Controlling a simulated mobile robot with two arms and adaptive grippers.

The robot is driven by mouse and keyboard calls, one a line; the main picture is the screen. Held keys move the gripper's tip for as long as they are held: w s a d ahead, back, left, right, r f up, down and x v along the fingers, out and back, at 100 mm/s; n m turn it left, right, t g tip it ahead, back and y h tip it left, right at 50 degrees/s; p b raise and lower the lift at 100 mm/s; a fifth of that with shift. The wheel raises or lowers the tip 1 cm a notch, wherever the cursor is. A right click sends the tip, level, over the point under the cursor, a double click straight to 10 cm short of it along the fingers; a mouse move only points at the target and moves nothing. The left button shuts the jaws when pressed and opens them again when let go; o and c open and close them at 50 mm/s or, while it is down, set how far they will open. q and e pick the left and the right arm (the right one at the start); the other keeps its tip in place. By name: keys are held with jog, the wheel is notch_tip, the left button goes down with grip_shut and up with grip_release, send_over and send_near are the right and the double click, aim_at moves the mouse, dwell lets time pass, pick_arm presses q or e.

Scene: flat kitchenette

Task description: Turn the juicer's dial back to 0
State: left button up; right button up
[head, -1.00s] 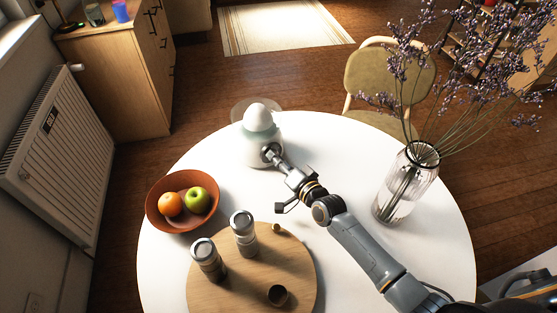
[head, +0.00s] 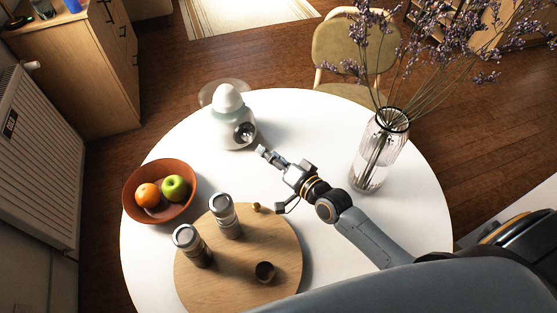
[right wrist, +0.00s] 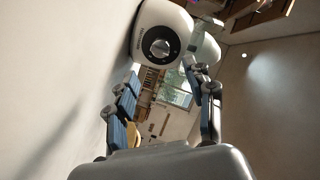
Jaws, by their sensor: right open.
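The white juicer (head: 232,122) stands upright near the far edge of the round table. Its round dial (head: 244,133) faces my right arm. In the right wrist view the juicer (right wrist: 150,20) is at the top, with its dark-rimmed dial (right wrist: 161,46) showing a silvery knob. I cannot read the dial's setting. My right gripper (head: 262,151) is just right of and below the dial in the head view, apart from it. In the right wrist view its fingers (right wrist: 165,88) are spread, with nothing between them. My left gripper is not in view.
A fruit bowl (head: 134,213) stands on the table (head: 310,120) at the left. A round wooden board (head: 240,275) carries two metal-topped jars (head: 222,214) and a small cup (head: 265,272). A tall glass vase with flowers (head: 372,165) stands right of my forearm.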

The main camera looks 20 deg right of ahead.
jog(key=shift+v, duration=1.7)
